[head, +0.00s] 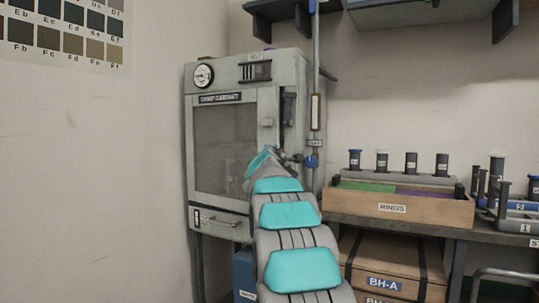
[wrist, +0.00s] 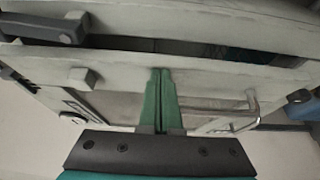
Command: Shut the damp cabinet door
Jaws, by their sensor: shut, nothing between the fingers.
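The damp cabinet (head: 220,72) is a grey box with a labelled front, left of centre in the head view. Its door (head: 222,140) has a dark window and looks nearly flush there. In the wrist view the door (wrist: 120,72) fills the middle, and a dark gap runs along its edge, so it looks slightly ajar. In the head view my arm hides the fingers.
A blue-handled valve (head: 311,161) on a vertical pipe stands right of the cabinet. A wooden rings tray (head: 400,208) sits on the bench at right, above a BH-A box (head: 390,262). A drawer handle (head: 215,218) is below the door. The left wall is bare below a chart.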

